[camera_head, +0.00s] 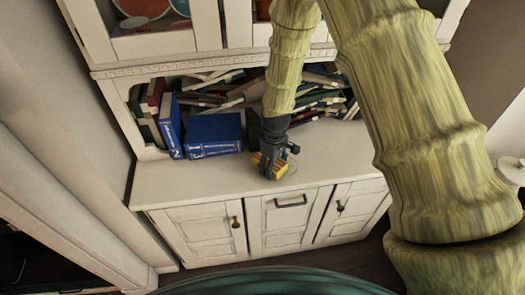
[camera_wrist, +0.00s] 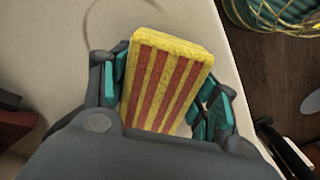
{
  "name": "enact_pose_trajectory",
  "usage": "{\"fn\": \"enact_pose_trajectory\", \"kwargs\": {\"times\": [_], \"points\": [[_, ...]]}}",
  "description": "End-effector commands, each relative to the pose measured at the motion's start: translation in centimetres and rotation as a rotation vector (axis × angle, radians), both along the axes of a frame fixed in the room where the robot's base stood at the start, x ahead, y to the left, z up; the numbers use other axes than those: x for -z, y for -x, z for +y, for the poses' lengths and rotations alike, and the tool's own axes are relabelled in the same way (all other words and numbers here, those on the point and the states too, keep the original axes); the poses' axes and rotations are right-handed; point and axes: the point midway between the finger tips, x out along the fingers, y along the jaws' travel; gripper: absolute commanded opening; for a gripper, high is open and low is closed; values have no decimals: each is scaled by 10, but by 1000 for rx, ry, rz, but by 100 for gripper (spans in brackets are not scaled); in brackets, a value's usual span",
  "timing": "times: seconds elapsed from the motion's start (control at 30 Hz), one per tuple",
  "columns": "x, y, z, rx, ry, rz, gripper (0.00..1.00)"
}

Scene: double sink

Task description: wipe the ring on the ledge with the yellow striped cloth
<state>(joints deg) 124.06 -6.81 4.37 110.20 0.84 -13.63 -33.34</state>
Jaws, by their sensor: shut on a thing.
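The yellow cloth with red stripes (camera_wrist: 168,75) is a thick block between the teal-padded fingers of my gripper (camera_wrist: 165,95) in the wrist view. My gripper is shut on it. In the head view my gripper (camera_head: 268,168) is low over the white ledge (camera_head: 200,184), with the cloth (camera_head: 257,161) showing yellow at its fingers. Whether the cloth touches the ledge cannot be told. The ring (camera_wrist: 87,17) is a faint brownish curved line on the ledge, just beyond the cloth in the wrist view. Part of it is hidden or out of frame.
Blue books (camera_head: 214,134) stand on the ledge to the left of my gripper. More books (camera_head: 210,92) are piled in the shelf behind. Cabinet doors with handles (camera_head: 291,201) lie below the ledge's front edge. The ledge's left part is clear.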

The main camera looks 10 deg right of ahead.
Motion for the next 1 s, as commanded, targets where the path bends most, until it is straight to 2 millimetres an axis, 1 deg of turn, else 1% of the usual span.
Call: {"fn": "enact_pose_trajectory", "kwargs": {"times": [0.1, 0.17, 0.3, 0.37, 0.4, 0.43, 1.0], "points": [[5, 1, 8, 3, 0, 1, 25], [-1, 0, 12, 6, 0, -1, 25], [6, 2, 21, 11, 1, 2, 25], [-6, 1, 22, 15, 0, -1, 25], [-8, 2, 21, 15, 0, 0, 25], [-19, 1, 21, 16, 0, -4, 25], [-69, 2, 18, 18, 0, 0, 25]]}}
